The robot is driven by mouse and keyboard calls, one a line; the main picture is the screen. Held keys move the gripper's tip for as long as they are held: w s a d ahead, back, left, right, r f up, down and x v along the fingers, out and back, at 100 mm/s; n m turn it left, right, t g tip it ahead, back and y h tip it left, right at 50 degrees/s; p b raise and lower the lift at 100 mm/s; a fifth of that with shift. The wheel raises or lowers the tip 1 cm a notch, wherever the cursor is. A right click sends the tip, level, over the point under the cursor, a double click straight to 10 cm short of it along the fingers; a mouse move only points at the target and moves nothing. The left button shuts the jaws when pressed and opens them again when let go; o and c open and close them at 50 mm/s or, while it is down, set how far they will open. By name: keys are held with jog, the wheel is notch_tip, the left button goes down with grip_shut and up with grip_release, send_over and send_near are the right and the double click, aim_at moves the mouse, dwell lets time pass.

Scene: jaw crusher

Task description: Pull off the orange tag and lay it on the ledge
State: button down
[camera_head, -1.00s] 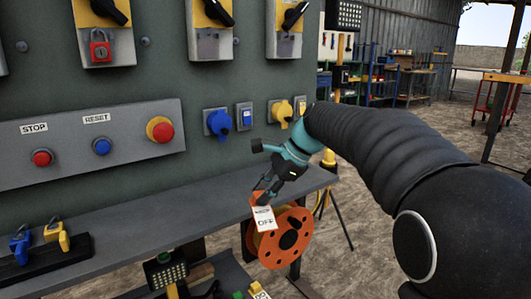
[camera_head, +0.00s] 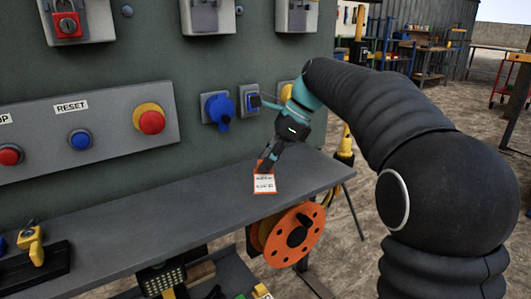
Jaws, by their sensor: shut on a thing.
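The orange tag (camera_head: 264,183), with a white printed face, is over the right part of the grey ledge (camera_head: 190,215). My gripper (camera_head: 266,166) is shut on the tag's upper end, and the tag extends toward the ledge's front edge. I cannot tell whether the tag touches the ledge. The fingertips partly cover the tag's top.
A blue socket (camera_head: 218,109) and a smaller blue-fronted socket (camera_head: 250,98) are on the panel behind my gripper. An orange cable reel (camera_head: 284,250) hangs below the ledge. Padlocks (camera_head: 33,245) stand at the ledge's left. Its middle is clear.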

jog(key=shift+f+b, duration=2.8)
jog(key=shift+b, duration=0.25)
jog(key=shift+f, duration=0.35)
jog(key=c, duration=0.9)
grip_release()
jog(key=shift+o, duration=0.2)
jog(key=v, duration=1.1)
jog(key=n+t+h+p, duration=0.1)
jog(key=n+t+h, duration=0.2)
jog(key=n, duration=0.5)
send_near(267, 179)
jog(key=s+d+f, duration=0.8)
jog(key=s+d+f+n+t+h+p, duration=0.1)
jog(key=s+d+f+n+t+h, duration=0.2)
jog(key=s+f+n, duration=0.6)
jog(key=s+d+f, duration=0.2)
jog(key=s+f, duration=0.3)
jog(key=shift+d+f, duration=0.15)
